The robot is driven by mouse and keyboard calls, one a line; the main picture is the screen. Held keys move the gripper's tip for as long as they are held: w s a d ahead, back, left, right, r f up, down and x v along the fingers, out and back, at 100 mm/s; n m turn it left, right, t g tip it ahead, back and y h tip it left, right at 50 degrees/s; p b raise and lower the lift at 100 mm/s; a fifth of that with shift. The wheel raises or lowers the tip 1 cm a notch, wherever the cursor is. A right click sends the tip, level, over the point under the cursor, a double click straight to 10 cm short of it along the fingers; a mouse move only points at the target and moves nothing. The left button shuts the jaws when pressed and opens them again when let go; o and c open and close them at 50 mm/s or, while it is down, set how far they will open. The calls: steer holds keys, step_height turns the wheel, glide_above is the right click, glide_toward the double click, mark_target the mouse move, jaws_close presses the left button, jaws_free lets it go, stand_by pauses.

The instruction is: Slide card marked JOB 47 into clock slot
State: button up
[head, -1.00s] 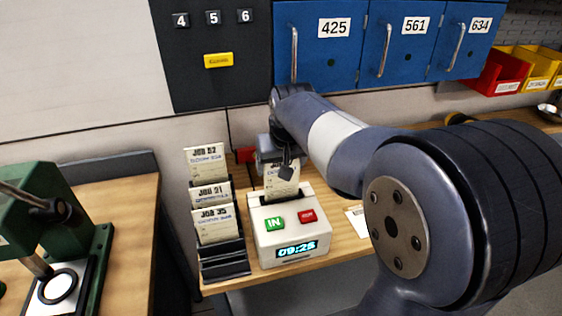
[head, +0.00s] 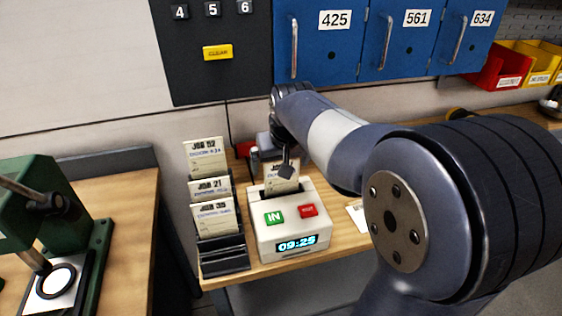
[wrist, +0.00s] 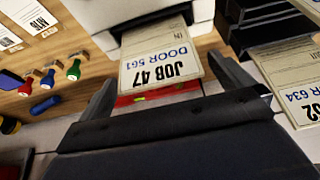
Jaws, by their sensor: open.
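The white time clock (head: 288,238) with green IN and red buttons and a display reading 09:25 stands on the wooden bench. The pale JOB 47 card (head: 283,179) stands in its top slot, its lower end hidden in the clock. In the wrist view the card (wrist: 158,62) reads JOB 47, DOOR 561, and runs into the clock body (wrist: 130,12). My gripper (head: 272,165) is behind and around the top of the card. In the wrist view my gripper (wrist: 168,90) is open, with a finger on each side of the card and gaps between.
A black rack (head: 222,254) with cards JOB 52, JOB 21 and JOB 35 stands close left of the clock. Blue lockers (head: 345,65) are above the bench. Several colored stamps (wrist: 50,80) lie in the wrist view. A green press (head: 50,220) is at left.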

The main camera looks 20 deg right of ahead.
steer(key=v, duration=1)
steer(key=shift+s+r, duration=0.25)
steer(key=shift+r, duration=0.1)
steer(key=x, duration=1)
steer(key=shift+w+p, duration=0.3)
steer(key=shift+p, duration=0.1)
steer(key=shift+r+p, duration=0.5)
steer(key=shift+r, duration=0.45)
